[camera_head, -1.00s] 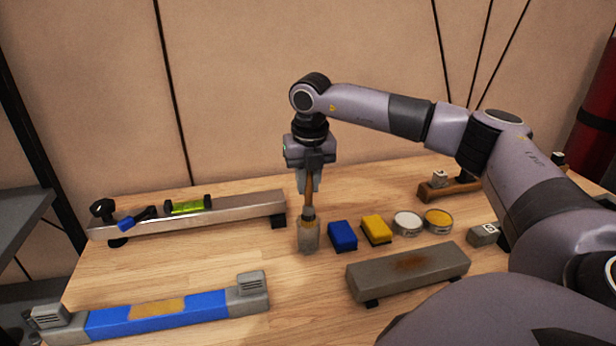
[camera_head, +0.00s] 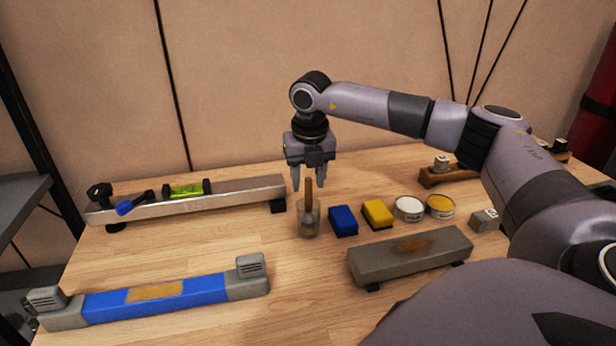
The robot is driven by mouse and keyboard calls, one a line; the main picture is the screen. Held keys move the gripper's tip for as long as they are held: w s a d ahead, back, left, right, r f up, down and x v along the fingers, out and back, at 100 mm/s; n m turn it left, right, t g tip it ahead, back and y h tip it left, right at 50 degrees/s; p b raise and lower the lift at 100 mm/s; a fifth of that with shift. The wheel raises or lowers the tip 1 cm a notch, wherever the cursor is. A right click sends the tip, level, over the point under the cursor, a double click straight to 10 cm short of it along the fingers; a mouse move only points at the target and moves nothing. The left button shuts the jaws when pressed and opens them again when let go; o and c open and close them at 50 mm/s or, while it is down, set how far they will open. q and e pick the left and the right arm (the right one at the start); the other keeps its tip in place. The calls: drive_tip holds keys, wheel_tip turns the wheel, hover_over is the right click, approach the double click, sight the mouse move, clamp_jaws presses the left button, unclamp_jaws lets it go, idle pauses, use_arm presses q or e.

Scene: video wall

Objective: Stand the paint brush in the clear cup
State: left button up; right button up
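The paint brush (camera_head: 308,194) stands upright in the clear cup (camera_head: 308,224), with its brown wooden handle sticking up out of the top. The cup stands on the wooden table left of a blue block. My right gripper (camera_head: 308,183) is open above the cup, with its fingers apart on either side of the upper end of the handle. I cannot tell whether a finger touches the handle. My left gripper is not in view.
A blue block (camera_head: 343,221), a yellow block (camera_head: 377,214) and two round tins (camera_head: 409,209) stand right of the cup. A grey stone bar (camera_head: 410,255) lies in front. A metal rail (camera_head: 240,193) with a green level vial is behind left. A blue-grey bar (camera_head: 155,300) lies front left.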

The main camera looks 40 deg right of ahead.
drive_tip(key=shift+s+a+r, duration=0.1)
drive_tip(key=shift+s+r, duration=0.1)
drive_tip(key=shift+r, duration=1.6)
drive_tip(key=shift+s+a+r, duration=0.1)
drive_tip(key=shift+s+r, duration=0.1)
drive_tip(key=shift+r, duration=1.55)
drive_tip(key=shift+s+f, duration=0.1)
